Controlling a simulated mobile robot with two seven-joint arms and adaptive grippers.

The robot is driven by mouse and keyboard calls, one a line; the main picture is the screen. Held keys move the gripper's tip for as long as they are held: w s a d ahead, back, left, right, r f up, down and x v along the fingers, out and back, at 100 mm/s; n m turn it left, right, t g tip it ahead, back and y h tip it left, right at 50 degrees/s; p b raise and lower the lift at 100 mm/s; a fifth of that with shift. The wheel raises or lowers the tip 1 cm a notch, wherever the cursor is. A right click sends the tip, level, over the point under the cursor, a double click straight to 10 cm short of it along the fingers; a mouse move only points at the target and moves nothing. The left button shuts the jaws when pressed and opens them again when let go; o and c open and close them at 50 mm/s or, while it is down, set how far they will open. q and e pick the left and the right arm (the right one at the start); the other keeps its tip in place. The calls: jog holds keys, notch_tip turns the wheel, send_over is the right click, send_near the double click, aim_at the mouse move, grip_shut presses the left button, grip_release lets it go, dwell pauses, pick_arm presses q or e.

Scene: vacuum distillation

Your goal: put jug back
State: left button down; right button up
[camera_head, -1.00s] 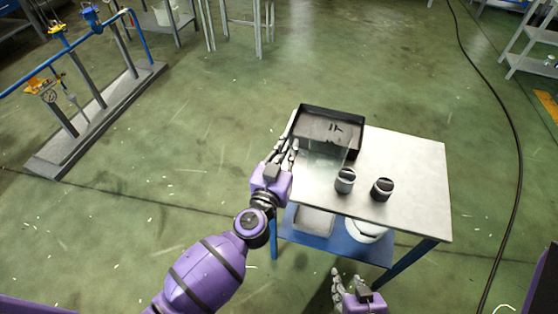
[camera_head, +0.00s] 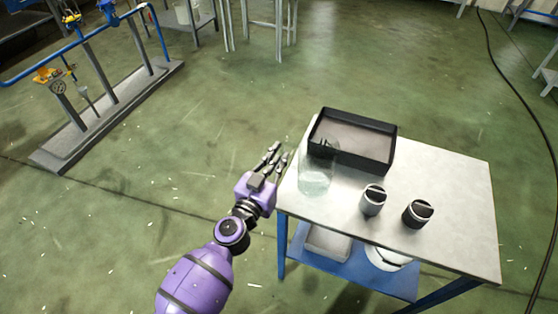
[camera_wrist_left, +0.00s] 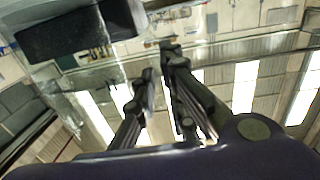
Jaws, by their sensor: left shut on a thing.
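The clear glass jug (camera_head: 316,178) is at the left end of the metal table, by the near left corner of the black tray (camera_head: 375,163). It is see-through and its outline is faint. I cannot tell whether its base touches the table top. My left gripper (camera_head: 274,158) is at the table's left edge, just left of the jug, shut on the jug. The exact grip is hard to see through the glass. In the left wrist view the fingers (camera_wrist_left: 160,80) point ahead, with a dark block like the tray (camera_wrist_left: 75,37) at the upper left. My right gripper is out of view.
Two dark-topped containers, one (camera_head: 373,200) and another (camera_head: 418,213), stand right of the jug on the table (camera_head: 460,205). A blue lower shelf (camera_head: 350,268) holds a pale bin (camera_head: 328,242) and a white round item (camera_head: 388,258). The table top's right side is clear.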

pick_arm(q)
jog(key=shift+w+r, duration=0.1)
jog(key=shift+f, duration=0.25)
jog(key=c, duration=1.8)
grip_release()
jog(key=shift+r, duration=0.1)
